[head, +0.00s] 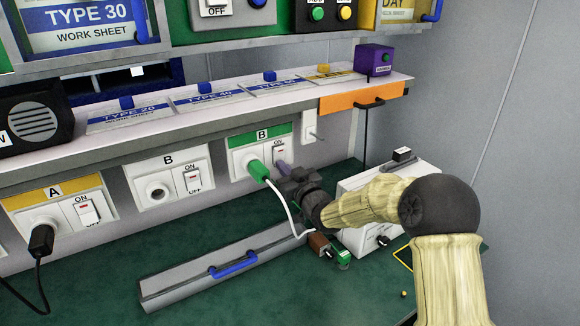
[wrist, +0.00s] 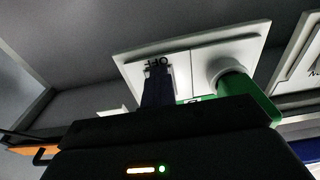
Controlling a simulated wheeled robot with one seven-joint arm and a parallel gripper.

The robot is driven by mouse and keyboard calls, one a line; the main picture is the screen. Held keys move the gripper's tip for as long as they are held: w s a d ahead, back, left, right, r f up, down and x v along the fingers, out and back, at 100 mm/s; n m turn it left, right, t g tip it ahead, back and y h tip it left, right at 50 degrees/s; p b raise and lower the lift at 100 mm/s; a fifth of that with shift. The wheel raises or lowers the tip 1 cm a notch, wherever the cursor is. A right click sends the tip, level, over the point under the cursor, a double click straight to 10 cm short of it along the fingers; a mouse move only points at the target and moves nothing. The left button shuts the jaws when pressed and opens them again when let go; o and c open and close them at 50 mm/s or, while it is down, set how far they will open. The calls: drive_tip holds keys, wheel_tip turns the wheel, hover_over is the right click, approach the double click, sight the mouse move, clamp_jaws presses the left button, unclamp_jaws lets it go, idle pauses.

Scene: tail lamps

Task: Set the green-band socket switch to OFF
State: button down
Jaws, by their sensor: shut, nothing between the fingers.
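The green-band socket panel (head: 239,143), marked B, is on the wall under the shelf. A green plug (head: 258,170) with a white cable sits in its left half; the plug also shows in the wrist view (wrist: 236,84). Its switch (head: 281,150) is on the right half, with ON and a red mark visible above. My gripper (head: 281,167) is shut and empty, its fingertips in front of the switch's lower part. In the wrist view, the fingers (wrist: 157,90) overlap the switch just by the OFF label. Contact and the rocker's tilt cannot be told.
A plain B socket (head: 168,178) and a yellow-band A socket (head: 60,210) with a black plug are to the left. A grey tray with a blue handle (head: 233,265) lies on the green bench. A white box (head: 365,185) stands right, behind my arm. The shelf overhangs the sockets.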

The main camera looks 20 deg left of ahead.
drive_tip(key=shift+s+a+r, duration=0.15)
drive_tip(key=shift+a+r, duration=0.2)
drive_tip(key=shift+r, duration=0.2)
drive_tip(key=f+b+v, duration=0.1)
drive_tip(key=b+v, duration=0.1)
drive_tip(key=v, duration=1.2)
drive_tip(key=shift+d+b, duration=0.35)
drive_tip(key=shift+w+d, duration=0.1)
drive_tip(key=shift+w, duration=0.1)
idle(0.6)
